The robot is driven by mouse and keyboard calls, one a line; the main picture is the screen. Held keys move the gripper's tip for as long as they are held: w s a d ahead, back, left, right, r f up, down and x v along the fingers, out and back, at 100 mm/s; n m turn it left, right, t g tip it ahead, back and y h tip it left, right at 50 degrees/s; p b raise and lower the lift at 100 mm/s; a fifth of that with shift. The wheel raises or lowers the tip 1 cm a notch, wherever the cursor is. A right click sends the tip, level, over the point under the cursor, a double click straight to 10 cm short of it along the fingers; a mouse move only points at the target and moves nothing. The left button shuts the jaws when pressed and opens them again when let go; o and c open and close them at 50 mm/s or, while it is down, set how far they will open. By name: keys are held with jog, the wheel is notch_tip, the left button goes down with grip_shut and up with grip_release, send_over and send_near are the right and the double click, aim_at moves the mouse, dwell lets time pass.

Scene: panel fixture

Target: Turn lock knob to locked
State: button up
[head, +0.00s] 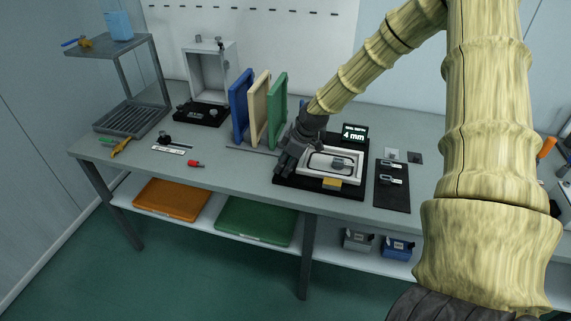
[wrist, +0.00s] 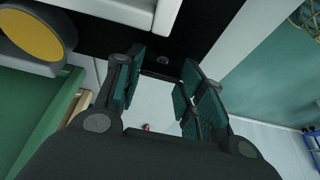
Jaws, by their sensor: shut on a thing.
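The panel fixture (head: 345,183) is a black base with a white frame (head: 361,167) and an oval seal outline on the bench. My gripper (head: 285,168) points down at the fixture's left end. In the wrist view the two fingers of my gripper (wrist: 161,72) stand apart on both sides of a dark piece at the black base's edge. I take this piece to be the lock knob (wrist: 162,59), black on black, mostly hidden by the fingers. Its turn position cannot be read. A white frame part (wrist: 125,10) shows beyond the tips.
Blue, cream and green panels (head: 277,112) stand upright in a rack close left of my gripper. A small display (head: 354,133) reading 4 mm stands behind the fixture. A dark mat (head: 392,194) with metal parts lies right. A red piece (head: 195,163) lies left.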

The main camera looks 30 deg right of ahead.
jog(key=m+h, duration=0.1)
jog(key=m, duration=0.2)
jog(key=shift+a+r+m+t, duration=0.1)
jog(key=shift+m+t, duration=0.3)
jog(key=m+h+p, duration=0.1)
jog(key=m+h, duration=0.1)
jog(key=m, duration=0.3)
jog(key=shift+a, duration=0.1)
jog(key=m+h+p, duration=0.1)
jog(key=m+h, duration=0.1)
jog(key=m, duration=0.3)
jog(key=m+g+h, duration=0.1)
jog(key=m, duration=0.2)
jog(key=shift+a+p, duration=0.15)
jog(key=shift+p, duration=0.25)
jog(key=shift+m, duration=0.4)
jog(key=shift+a+f, duration=0.1)
jog(key=shift+f, duration=0.1)
jog(key=o, duration=1)
jog(key=shift+r, duration=0.1)
